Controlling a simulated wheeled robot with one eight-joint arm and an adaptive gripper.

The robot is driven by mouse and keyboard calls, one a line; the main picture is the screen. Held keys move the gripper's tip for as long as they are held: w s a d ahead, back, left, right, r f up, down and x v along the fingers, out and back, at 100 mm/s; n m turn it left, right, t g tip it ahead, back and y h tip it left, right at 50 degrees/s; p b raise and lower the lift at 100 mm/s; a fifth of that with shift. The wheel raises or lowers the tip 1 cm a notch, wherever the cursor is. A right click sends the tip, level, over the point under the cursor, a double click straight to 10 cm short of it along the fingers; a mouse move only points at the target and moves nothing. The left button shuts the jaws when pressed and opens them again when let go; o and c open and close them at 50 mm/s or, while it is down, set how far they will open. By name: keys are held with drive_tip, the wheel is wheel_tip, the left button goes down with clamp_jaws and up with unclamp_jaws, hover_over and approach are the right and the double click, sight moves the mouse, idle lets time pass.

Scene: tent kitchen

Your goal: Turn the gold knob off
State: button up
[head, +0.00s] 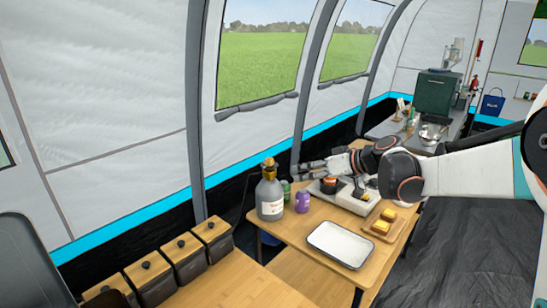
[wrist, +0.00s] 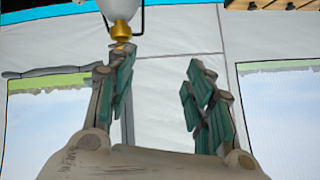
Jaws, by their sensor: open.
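In the wrist view, which appears upside down, a gold knob (wrist: 121,30) sits at the end of a rounded white body (wrist: 120,8) with a thin dark wire handle. In the head view, a grey bottle-shaped thing (head: 269,198) with a white label and a gold-brown top (head: 268,170) stands on the wooden table; it looks like the same thing. My gripper (wrist: 160,75) is open and empty. Its left finger in the wrist view is close to the knob; I cannot tell whether they touch. In the head view, my gripper (head: 308,170) is right of the top.
A purple jar (head: 303,201) and a green can (head: 286,189) stand right of the bottle. A white tray (head: 341,245) lies in front, with a board of yellow pieces (head: 371,230) beside it. Wooden-lidded bins (head: 182,255) stand at lower left. The tent wall is behind.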

drive_tip(key=w+f+n+y+p, duration=0.1)
drive_tip(key=w+f+n+y, duration=0.1)
drive_tip(key=w, duration=0.6)
drive_tip(key=n+t+y+p, duration=0.1)
drive_tip(key=n+y+p, duration=0.1)
drive_tip(key=n+y, duration=0.15)
approach(270, 159)
drive_tip(key=shift+m, duration=0.45)
drive_tip(key=b+x, duration=0.1)
drive_tip(key=x, duration=0.4)
drive_tip(key=b+x, duration=0.2)
drive_tip(key=x, duration=0.3)
drive_tip(key=shift+w+f, duration=0.15)
drive_tip(key=shift+f, duration=0.1)
drive_tip(key=c, duration=1.1)
